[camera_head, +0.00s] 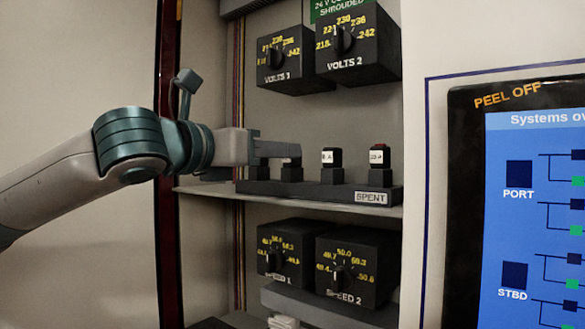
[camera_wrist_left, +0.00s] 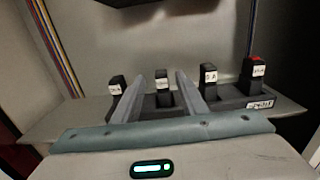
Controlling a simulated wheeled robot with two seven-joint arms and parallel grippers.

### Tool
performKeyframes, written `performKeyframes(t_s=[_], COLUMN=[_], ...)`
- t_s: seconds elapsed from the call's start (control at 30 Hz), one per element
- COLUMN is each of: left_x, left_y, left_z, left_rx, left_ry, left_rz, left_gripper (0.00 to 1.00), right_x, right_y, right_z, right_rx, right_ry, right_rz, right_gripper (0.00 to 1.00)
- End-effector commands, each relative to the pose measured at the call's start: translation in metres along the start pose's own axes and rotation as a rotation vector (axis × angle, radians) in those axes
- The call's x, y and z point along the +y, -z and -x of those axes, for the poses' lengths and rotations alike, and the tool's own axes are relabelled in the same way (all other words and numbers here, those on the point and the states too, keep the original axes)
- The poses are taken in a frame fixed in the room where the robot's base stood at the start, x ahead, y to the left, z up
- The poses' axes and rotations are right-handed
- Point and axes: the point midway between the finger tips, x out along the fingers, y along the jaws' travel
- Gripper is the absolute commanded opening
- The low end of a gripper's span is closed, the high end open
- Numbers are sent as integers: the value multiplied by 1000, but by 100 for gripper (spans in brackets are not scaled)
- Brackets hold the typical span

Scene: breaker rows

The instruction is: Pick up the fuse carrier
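Several black fuse carriers with white labels stand in a row on a dark rack (camera_head: 320,192) marked SPENT. The third from the left (camera_head: 331,158) has a label that looks like "8 A"; the rightmost (camera_head: 380,158) has a red top. My left gripper (camera_head: 290,152) is at the second carrier from the left and hides much of the left two. In the left wrist view, my left gripper's fingers (camera_wrist_left: 160,82) are apart, with the second carrier (camera_wrist_left: 162,88) between them. I cannot tell whether either finger touches it. My right gripper is not in view.
The rack stands on a grey shelf (camera_head: 222,190) in a cabinet. Boxes VOLTS 1 (camera_head: 287,77) and VOLTS 2 (camera_head: 359,65) hang above; SPEED 1 (camera_head: 277,262) and SPEED 2 (camera_head: 343,289) are below. A screen panel (camera_head: 540,200) is at the right.

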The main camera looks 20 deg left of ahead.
Motion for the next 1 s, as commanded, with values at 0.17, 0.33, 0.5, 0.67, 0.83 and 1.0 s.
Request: performKeyframes(t_s=[0.17, 0.33, 0.5, 0.67, 0.83, 1.0], left_x=[0, 0, -1, -2, -2, -2], left_y=[0, 0, -1, -3, -1, 0], left_z=[-2, -2, -10, -29, -48, -54], left_rx=[-1, 0, 2, 2, 2, 0], left_ry=[0, 0, 0, 1, 1, 0], left_rz=[0, 0, 1, -1, 1, 1], left_gripper=[39, 39, 39, 39, 39, 39], right_x=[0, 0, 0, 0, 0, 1], right_y=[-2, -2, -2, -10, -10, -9], right_z=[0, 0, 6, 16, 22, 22], right_rx=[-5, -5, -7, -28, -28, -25], right_ry=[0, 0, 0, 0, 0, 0], right_rz=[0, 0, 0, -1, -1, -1], right_gripper=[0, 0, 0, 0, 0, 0])
